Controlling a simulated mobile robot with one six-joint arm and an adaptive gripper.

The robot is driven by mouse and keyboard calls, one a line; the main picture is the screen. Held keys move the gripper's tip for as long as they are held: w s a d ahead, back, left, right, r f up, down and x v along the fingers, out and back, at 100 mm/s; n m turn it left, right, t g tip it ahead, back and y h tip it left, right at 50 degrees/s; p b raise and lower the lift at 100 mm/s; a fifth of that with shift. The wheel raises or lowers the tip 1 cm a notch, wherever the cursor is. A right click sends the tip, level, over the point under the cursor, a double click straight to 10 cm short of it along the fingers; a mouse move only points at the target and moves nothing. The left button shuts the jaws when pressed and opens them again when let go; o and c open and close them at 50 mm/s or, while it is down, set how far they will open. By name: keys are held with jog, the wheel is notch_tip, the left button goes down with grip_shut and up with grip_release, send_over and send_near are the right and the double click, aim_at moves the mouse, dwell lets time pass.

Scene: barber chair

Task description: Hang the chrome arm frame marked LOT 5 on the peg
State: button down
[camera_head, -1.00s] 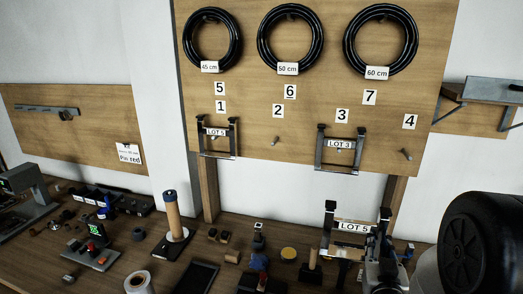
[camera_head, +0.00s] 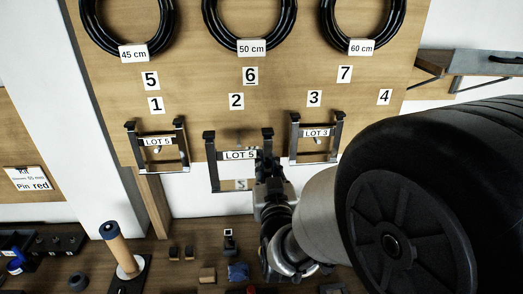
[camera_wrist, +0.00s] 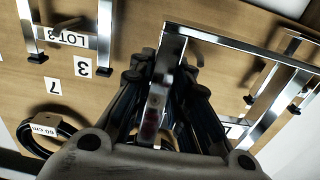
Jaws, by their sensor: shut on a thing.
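My gripper (camera_head: 268,170) is shut on the right side of a chrome arm frame marked LOT 5 (camera_head: 213,172). The frame hangs in front of the board's lower edge, under sign 2, with its black pads upward. In the wrist view, my fingers (camera_wrist: 155,95) close around one bar, and the rest of the frame (camera_wrist: 245,45) extends right. The peg under sign 2 is not clear behind the frame; I cannot tell whether they touch. Another frame (camera_head: 185,150), whose label also seems to read LOT 5, hangs under sign 1. The peg under sign 4 is hidden behind my arm.
The LOT 3 frame (camera_head: 293,140) hangs under sign 3, close to the right of the held frame. Black hose coils (camera_head: 289,40) hang above on the wooden board (camera_head: 200,80). A spindle (camera_head: 115,245) and small parts stand on the bench below.

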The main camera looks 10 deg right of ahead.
jog(key=shift+w+r, duration=0.15)
jog(key=shift+w, duration=0.05)
jog(key=shift+w+a+f+p, duration=0.1)
jog(key=shift+w+p, duration=1)
jog(key=shift+w, duration=1.9)
jog(key=shift+w+f+p, duration=0.1)
jog(key=shift+w+p, duration=1)
jog(key=shift+w, duration=1.85)
jog(key=shift+w+f+b, duration=0.1)
jog(key=shift+f+b, duration=0.85)
jog(key=shift+b, duration=0.25)
jog(key=c, duration=1.4)
grip_release()
jog(key=shift+f, duration=0.15)
